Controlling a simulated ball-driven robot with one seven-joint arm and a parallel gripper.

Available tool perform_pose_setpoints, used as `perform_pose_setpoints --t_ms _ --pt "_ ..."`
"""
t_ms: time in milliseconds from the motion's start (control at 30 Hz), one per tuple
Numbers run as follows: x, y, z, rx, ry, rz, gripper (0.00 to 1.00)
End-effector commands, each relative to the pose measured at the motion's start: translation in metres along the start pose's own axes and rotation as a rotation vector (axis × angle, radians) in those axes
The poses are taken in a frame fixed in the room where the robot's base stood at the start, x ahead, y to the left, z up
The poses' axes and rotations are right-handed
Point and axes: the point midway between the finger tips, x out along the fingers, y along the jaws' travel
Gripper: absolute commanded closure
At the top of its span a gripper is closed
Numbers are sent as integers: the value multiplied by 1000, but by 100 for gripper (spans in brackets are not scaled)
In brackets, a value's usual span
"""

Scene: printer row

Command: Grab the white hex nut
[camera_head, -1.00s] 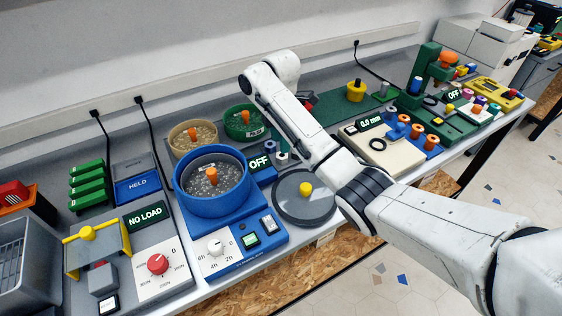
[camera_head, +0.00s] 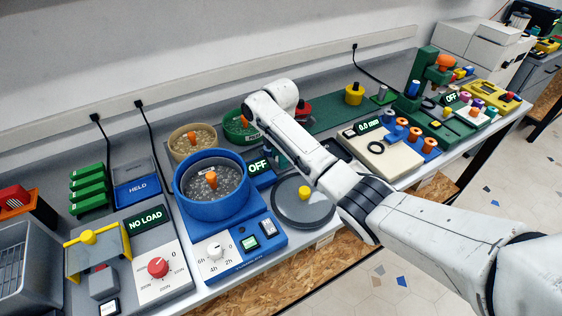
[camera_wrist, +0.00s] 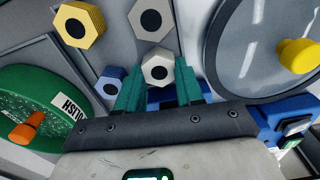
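In the wrist view a white hex nut (camera_wrist: 158,68) with a dark round hole lies at the fingertips of my gripper (camera_wrist: 159,80). The two teal fingers are apart, one on each side of the nut's near part. I cannot tell whether they touch it. A grey hex nut (camera_wrist: 151,20) lies just beyond, a yellow one (camera_wrist: 78,25) to the upper left and a blue one (camera_wrist: 110,86) left of the left finger. In the head view my arm hides the white nut and most of the gripper.
A grey round plate (camera_wrist: 262,45) with a yellow knob is close on the right. A green bowl (camera_wrist: 45,105) with an orange knob is close on the left. In the head view a blue bowl machine (camera_head: 212,190) stands left of my arm.

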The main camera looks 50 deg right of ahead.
Motion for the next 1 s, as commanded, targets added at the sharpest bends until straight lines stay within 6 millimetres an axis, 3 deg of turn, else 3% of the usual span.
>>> perform_pose_setpoints --t_ms 233,667,833,1000 --pt "0 0 0 0 0 0 93" --pt "-8 1 0 0 1 2 93" --pt "-29 2 -1 -2 1 5 93" --pt "-52 -13 -13 -3 3 4 93"
